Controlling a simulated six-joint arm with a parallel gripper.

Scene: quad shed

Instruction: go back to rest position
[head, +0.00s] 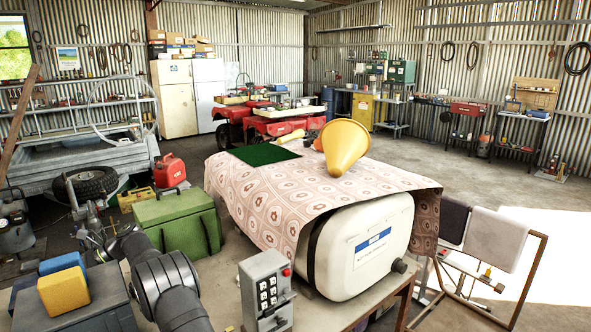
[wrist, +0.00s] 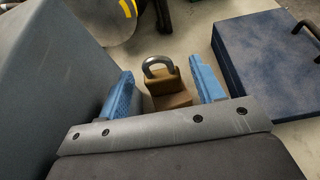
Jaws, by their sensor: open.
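My gripper (wrist: 162,88) is open in the wrist view, its two blue fingertips spread apart. A brown block-like thing with a grey ring on top, like a padlock (wrist: 168,88), shows between and beyond the fingertips. A gap shows on each side of it, and I cannot tell how far below the fingers it lies. In the head view my arm reaches from the bottom edge up to the left; the fingertips are not clear there.
The wrist view shows a dark blue case (wrist: 270,60) at right and a large grey surface (wrist: 45,80) at left. The head view shows a green box (head: 180,222), a cloth-covered white tank (head: 358,245) with a yellow funnel (head: 345,145), and a grey control box (head: 266,290) near my arm.

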